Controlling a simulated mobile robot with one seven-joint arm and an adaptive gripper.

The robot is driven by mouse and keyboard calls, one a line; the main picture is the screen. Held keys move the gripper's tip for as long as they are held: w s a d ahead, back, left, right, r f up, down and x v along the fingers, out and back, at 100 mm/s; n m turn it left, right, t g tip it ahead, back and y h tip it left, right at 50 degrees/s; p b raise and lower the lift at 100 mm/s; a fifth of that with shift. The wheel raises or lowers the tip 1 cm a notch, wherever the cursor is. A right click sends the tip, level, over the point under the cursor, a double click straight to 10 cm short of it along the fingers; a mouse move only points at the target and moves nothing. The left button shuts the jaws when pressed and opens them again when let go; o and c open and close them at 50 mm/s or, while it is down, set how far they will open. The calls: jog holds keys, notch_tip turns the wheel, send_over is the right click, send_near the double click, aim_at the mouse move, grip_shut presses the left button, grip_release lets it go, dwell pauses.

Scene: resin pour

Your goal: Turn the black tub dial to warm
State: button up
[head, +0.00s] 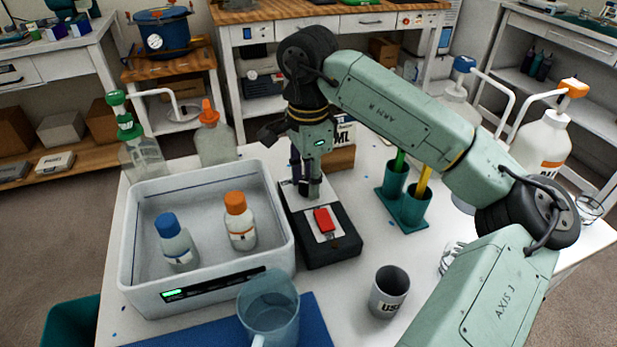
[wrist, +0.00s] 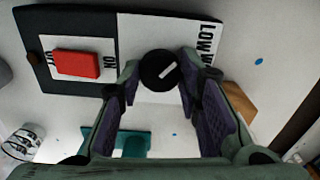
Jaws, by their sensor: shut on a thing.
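The black dial (wrist: 155,72) sits on a white panel of the dark control box (head: 332,252) beside the tub. My gripper (head: 312,188) points down over the box. In the wrist view its two fingertips (wrist: 159,66) are shut on the dial, one on each side. The dial's white line slants up to the right, towards the label. The label (wrist: 207,45) reads "LOW" and then a "W", with the rest hidden behind a finger. The red switch (head: 324,219) is on the same box, between "OFF" and "ON" marks.
The white tub (head: 210,292) stands left of the box, holding a blue-capped bottle (head: 175,243) and an orange-capped bottle (head: 240,222). A clear jug (head: 268,305) and a grey cup (head: 388,292) stand in front. A green holder (head: 403,208) with coloured sticks is to the right.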

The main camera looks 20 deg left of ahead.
jog(key=m+b, duration=0.3)
jog(key=shift+f+m, duration=0.15)
jog(key=shift+m, duration=0.25)
jog(key=m+b, duration=0.2)
jog(key=m, duration=0.4)
dwell(0.4)
jog(key=o, duration=1.1)
jog(key=shift+o, duration=0.2)
jog(key=shift+r, duration=0.25)
notch_tip(320, 180, up, 12)
